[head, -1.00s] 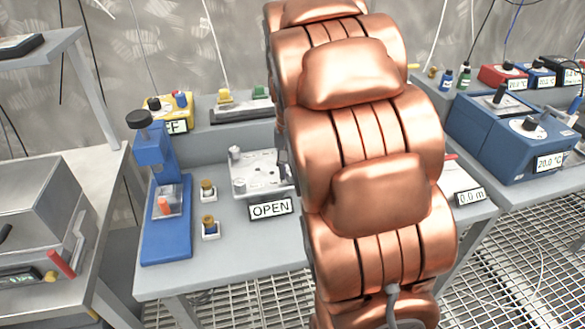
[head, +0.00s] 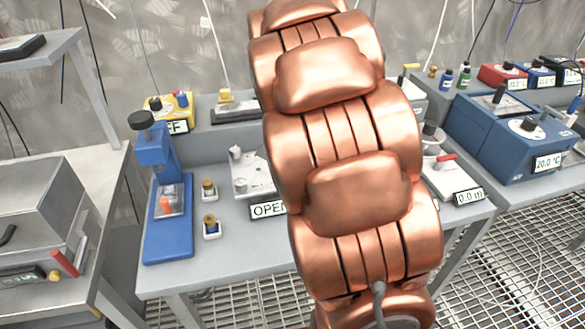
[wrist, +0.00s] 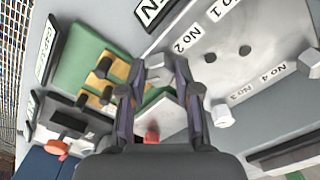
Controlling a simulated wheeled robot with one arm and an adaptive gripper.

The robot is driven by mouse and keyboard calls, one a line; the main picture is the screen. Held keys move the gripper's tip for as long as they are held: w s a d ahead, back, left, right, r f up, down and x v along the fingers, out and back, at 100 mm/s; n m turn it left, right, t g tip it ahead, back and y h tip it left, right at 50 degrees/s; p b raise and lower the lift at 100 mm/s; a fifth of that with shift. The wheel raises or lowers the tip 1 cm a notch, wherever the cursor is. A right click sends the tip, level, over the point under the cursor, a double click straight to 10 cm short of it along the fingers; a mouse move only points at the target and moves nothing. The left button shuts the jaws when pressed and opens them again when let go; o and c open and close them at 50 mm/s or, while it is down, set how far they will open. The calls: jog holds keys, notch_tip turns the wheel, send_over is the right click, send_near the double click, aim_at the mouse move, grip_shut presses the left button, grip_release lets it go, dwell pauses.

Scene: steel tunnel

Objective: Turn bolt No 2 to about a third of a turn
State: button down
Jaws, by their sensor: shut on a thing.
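In the wrist view, a light metal plate (wrist: 240,40) carries labels No 1 to No 4. Bolt No 2 (wrist: 157,70), a pale hex head, stands beside the label No 2. My gripper (wrist: 155,76) has its two dark fingers on either side of this head and is shut on it. How far the bolt is turned I cannot tell. Another bolt (wrist: 223,115) stands by the label No 3 and one (wrist: 311,63) by No 4. In the head view the plate (head: 248,180) is partly hidden by my arm, and my gripper is hidden there.
In the wrist view, a green block with brass parts (wrist: 85,65) lies left of the plate, and a red-tipped part (wrist: 152,133) shows between the fingers. In the head view, a blue press (head: 167,215) and two small brass-topped parts (head: 210,225) stand left of the plate.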

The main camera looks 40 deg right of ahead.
jog(key=c, duration=0.8)
grip_release()
notch_tip(320, 180, up, 12)
jog(key=shift+r, duration=0.1)
dwell(0.8)
